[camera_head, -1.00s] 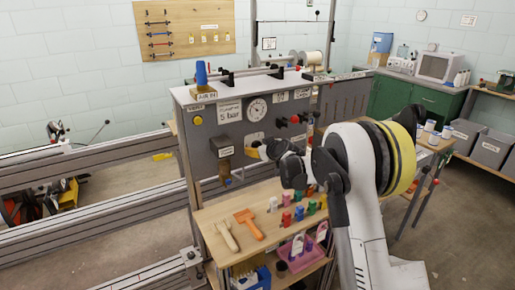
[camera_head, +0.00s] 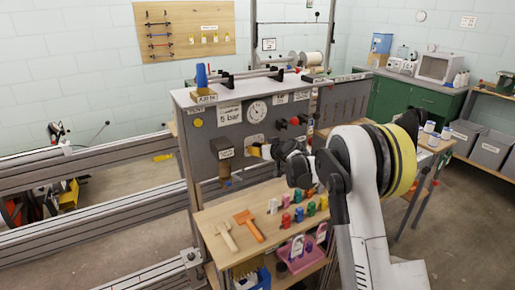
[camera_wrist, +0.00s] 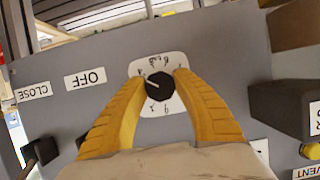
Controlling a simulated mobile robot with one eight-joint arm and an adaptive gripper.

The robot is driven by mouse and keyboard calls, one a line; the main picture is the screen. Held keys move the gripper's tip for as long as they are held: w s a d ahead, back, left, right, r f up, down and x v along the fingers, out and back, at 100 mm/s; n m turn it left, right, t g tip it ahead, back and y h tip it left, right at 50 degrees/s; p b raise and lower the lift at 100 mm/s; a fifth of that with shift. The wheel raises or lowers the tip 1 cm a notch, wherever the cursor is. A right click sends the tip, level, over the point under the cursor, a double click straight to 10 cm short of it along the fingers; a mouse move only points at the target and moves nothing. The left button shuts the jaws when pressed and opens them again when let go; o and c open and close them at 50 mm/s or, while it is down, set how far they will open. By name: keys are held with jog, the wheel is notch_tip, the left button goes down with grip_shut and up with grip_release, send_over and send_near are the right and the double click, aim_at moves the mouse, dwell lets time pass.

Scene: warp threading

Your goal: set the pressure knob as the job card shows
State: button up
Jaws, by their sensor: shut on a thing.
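The pressure knob (camera_wrist: 159,87) is black and round with a white pointer line, on a white dial plate (camera_wrist: 146,66) with numbers. In the wrist view the pointer is toward the upper left; the labels appear upside down. My gripper (camera_wrist: 161,82) has its yellow fingers shut on the knob, one on each side. In the head view my gripper (camera_head: 257,150) is at the grey panel (camera_head: 200,150), below the round gauge (camera_head: 257,110), and hides the knob. A white card reading "5 bar" (camera_head: 230,113) is on the panel, left of the gauge. The gauge reading is too small to tell.
Labels OFF (camera_wrist: 86,78) and CLOSE (camera_wrist: 33,92) are on the panel. A dark block (camera_wrist: 283,105) juts out on the right in the wrist view. A wooden shelf (camera_head: 215,258) with brushes and coloured pieces is below. A red knob (camera_head: 294,121) is right of the gauge.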

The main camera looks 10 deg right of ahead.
jog(key=m+y, duration=0.2)
jog(key=m, duration=0.1)
jog(key=shift+m+y, duration=0.9)
jog(key=shift+m, duration=0.5)
jog(key=o, duration=1.2)
jog(key=v, duration=1.2)
